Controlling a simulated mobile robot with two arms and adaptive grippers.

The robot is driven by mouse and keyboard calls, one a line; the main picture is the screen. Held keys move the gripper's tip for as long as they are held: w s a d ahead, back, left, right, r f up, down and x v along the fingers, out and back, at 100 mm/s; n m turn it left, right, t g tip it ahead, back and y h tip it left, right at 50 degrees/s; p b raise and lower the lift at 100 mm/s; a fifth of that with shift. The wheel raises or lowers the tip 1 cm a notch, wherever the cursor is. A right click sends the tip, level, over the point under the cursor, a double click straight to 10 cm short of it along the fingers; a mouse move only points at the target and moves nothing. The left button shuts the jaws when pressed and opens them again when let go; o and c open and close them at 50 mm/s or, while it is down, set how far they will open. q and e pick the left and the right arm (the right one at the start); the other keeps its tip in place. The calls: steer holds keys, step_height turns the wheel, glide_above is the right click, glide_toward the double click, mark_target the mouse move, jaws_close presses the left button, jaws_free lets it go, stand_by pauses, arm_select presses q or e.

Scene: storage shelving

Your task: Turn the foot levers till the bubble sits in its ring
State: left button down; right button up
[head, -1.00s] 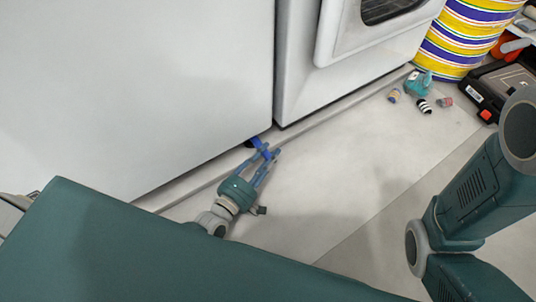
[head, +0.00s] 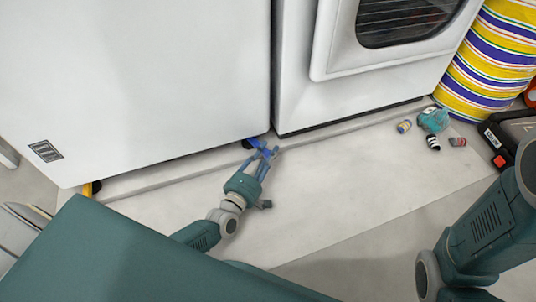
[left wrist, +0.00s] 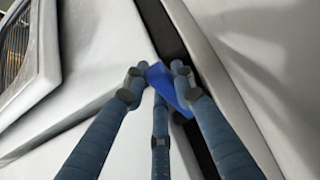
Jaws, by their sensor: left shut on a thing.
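A blue foot lever (head: 257,143) sticks out from under the lower right front corner of a large white appliance (head: 150,80). My left gripper (head: 265,152) is low over the floor, shut on this blue lever. In the left wrist view the lever (left wrist: 168,88) sits between the fingertips, beside a dark gap. A yellow piece (head: 90,189), perhaps another foot lever, shows at the appliance's lower left corner. No bubble or ring can be made out.
A second white appliance (head: 300,75) with a dark window stands close on the right. A striped drum (head: 490,65), a teal object (head: 433,119), several small items and a black case (head: 512,137) are at the right. The pale floor (head: 330,195) in front is mostly clear.

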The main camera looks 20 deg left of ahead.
arm_select(q)
steer(key=c, duration=1.4)
jaws_free()
steer(key=s, duration=0.8)
steer(key=s+a, duration=0.1)
steer(key=s, duration=0.3)
steer(key=shift+a, duration=0.1)
